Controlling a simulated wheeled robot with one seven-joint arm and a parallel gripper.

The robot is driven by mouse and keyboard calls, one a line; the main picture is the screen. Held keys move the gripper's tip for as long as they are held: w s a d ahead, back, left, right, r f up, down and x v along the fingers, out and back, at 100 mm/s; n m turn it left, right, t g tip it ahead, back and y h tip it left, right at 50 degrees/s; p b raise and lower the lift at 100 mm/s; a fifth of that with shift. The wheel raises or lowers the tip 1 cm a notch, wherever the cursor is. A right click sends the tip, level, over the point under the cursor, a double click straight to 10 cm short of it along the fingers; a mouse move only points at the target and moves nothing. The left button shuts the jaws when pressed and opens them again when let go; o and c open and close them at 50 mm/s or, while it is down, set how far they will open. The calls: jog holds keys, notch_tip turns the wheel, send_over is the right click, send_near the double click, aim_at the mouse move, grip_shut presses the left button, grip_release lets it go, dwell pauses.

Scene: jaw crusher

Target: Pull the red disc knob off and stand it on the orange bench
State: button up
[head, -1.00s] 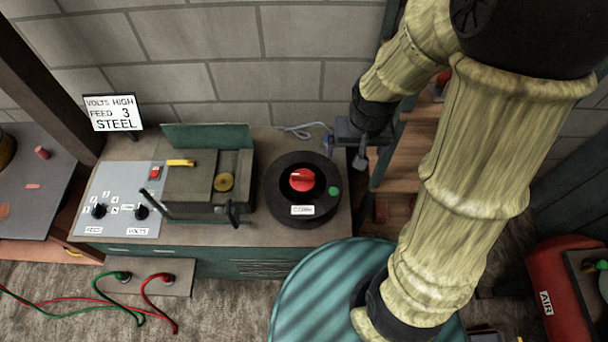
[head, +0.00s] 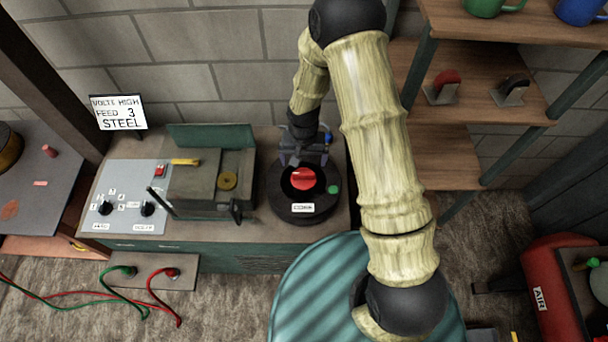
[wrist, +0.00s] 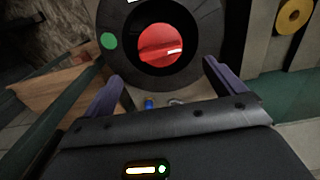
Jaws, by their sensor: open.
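The red disc knob (head: 303,178) sits in the middle of a round black housing (head: 305,207) at the right end of the machine table. It also shows in the wrist view (wrist: 160,45), ahead of the fingers. My gripper (head: 305,158) is over the back edge of the housing, just behind the knob. In the wrist view my gripper (wrist: 164,72) has its two purple fingers wide apart with nothing between them; the knob is beyond the tips. A bench with a grey top and orange front (head: 50,246) stands at the far left.
A green button (head: 333,189) is on the housing's right side. The crusher block (head: 208,185) and its lever stand to the left, with a sign (head: 118,113) behind. Wooden shelves (head: 440,150) with mugs and handled items are at the right. Red and green cables lie in front.

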aim_at(303, 173)
jog(key=shift+f, duration=0.15)
notch_tip(303, 173, down, 7)
jog(key=b, duration=0.5)
jog(key=shift+s+a+f, duration=0.1)
jog(key=shift+f, duration=0.05)
jog(key=shift+f+b, duration=0.75)
jog(key=shift+b, duration=0.05)
jog(key=shift+c, duration=0.4)
jog(key=c, duration=1.2)
jog(key=shift+r+p, duration=0.75)
jog(key=shift+r, duration=0.55)
jog(key=shift+c, duration=0.2)
jog(key=shift+r+p, duration=0.65)
jog(key=shift+r, duration=0.3)
jog(key=shift+r+p, duration=0.55)
jog(key=shift+r, duration=0.3)
